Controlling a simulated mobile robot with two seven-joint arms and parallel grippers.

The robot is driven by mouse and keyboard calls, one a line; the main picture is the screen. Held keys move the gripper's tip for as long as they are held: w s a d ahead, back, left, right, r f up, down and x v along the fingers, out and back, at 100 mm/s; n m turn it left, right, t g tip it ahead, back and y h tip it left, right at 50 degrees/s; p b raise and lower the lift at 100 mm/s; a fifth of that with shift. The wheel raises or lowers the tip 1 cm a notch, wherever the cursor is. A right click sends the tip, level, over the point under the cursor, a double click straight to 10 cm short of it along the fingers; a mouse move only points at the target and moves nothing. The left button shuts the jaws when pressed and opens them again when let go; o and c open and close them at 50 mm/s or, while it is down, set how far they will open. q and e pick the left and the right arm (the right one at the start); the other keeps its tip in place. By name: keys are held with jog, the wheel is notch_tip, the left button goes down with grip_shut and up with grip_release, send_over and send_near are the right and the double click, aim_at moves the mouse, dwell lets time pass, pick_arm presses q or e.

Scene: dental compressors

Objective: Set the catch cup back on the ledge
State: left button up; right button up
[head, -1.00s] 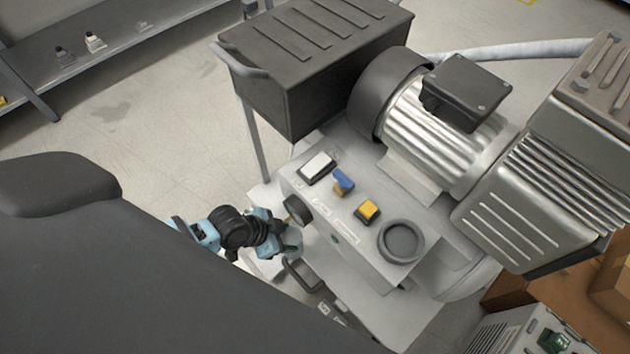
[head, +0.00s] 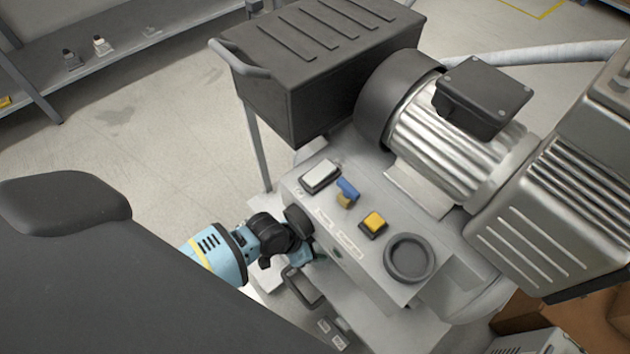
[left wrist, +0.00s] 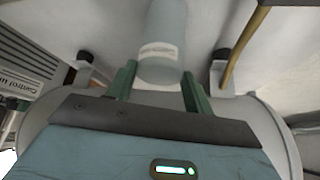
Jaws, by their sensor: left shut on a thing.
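My left gripper (left wrist: 162,90) has its green fingers on either side of a grey-blue cylinder with a pale label, which looks like the catch cup (left wrist: 165,42), and is shut on it. In the head view my left gripper (head: 310,257) is beside the front of the grey control box, low down and partly covered by my wrist. The cup cannot be made out in the head view. I cannot pick out the ledge for certain in either view. My right gripper is not in view.
The control box carries a white switch (head: 320,176), a blue lever (head: 347,189), a yellow button (head: 373,223) and a dark ring (head: 409,258). A dark handle (head: 303,288) juts out below my left gripper. The ribbed motor (head: 450,140) and dark box (head: 315,65) stand behind.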

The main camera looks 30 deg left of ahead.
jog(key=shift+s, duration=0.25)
pick_arm(q)
jog(key=shift+f, duration=0.1)
jog(key=o, duration=1.2)
jog(key=s+a+r+p, duration=0.1)
jog(key=s+a, duration=0.2)
jog(key=s+a+r+p, duration=0.1)
jog(key=s+a+r, duration=0.1)
jog(key=s+a, duration=0.1)
jog(key=s+a+r+p, duration=0.1)
jog(key=s+a+p, duration=0.1)
jog(key=s, duration=0.3)
jog(key=shift+s+a+r, duration=0.15)
jog(key=shift+a+r, duration=0.1)
jog(key=shift+a, duration=0.6)
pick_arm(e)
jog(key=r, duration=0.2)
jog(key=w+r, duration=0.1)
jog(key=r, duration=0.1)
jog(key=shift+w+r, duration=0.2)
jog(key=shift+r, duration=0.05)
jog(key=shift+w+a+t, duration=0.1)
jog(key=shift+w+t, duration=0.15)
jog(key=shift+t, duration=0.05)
